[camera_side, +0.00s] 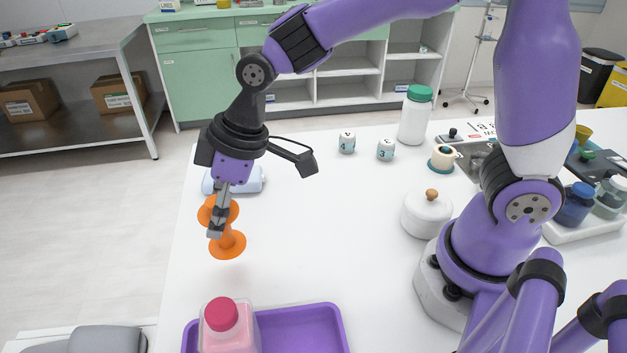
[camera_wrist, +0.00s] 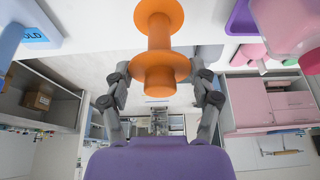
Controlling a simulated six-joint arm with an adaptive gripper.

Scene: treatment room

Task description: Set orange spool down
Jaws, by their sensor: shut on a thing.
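The orange spool (camera_side: 228,244) has wide round flanges and a narrow waist. It is near the left edge of the white table (camera_side: 300,240), slightly tilted in the side view. My gripper (camera_side: 217,222) is shut on it, reaching down from above with a finger across its upper part. There seems to be a small gap under its lower flange, but contact with the table is hard to judge. In the wrist view the spool (camera_wrist: 158,42) fills the top middle, with my gripper's fingers (camera_wrist: 160,84) on either side of its near end.
A pale blue item (camera_side: 248,180) lies just behind the spool. A white lidded pot (camera_side: 427,215), small labelled jars (camera_side: 385,150) and a green-capped bottle (camera_side: 415,118) stand rightward. The table's middle is clear.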

